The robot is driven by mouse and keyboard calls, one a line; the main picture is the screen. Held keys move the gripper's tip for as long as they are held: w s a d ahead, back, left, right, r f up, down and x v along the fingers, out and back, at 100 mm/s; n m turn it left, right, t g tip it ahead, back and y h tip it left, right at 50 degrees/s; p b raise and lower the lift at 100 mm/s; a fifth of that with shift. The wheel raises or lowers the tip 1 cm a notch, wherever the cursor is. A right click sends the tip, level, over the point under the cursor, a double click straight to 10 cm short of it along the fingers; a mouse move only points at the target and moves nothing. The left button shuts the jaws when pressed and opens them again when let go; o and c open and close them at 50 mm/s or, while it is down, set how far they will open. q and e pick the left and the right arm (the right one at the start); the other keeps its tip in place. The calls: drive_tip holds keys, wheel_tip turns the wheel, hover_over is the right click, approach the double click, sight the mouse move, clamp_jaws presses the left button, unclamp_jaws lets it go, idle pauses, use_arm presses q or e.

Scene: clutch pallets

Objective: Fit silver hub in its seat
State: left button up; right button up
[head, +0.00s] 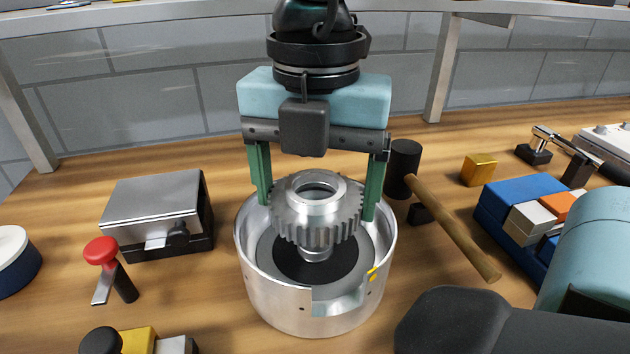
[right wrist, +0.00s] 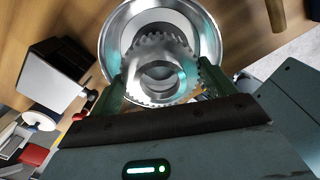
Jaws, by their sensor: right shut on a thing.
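The silver hub (head: 316,212) is a toothed gear with a central bore and a short stub below. My right gripper (head: 317,205) comes down from above, its green fingers shut on the hub from both sides. The seat is in a round silver housing (head: 285,312) with a grey ring and dark disc (head: 290,264) inside. The hub is upright over the disc, partly within the rim; whether its stub touches the disc is unclear. The right wrist view shows the hub (right wrist: 150,52) between the fingers and the housing (right wrist: 207,20) behind it. My left gripper is not in view.
A metal-topped box (head: 152,205) and a red-knobbed lever (head: 101,252) stand left of the housing. A mallet (head: 450,222) lies close on the right, with a yellow block (head: 479,169) and a blue tray (head: 490,214) beyond. Bare wood shows in front.

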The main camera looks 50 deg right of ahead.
idle(0.3)
drive_tip(key=shift+f+b, duration=0.8)
drive_tip(key=shift+f+b, duration=0.85)
drive_tip(key=shift+f, duration=0.15)
drive_tip(key=shift+f+b, duration=0.65)
drive_tip(key=shift+f, duration=0.1)
idle(0.6)
drive_tip(key=o, duration=1.3)
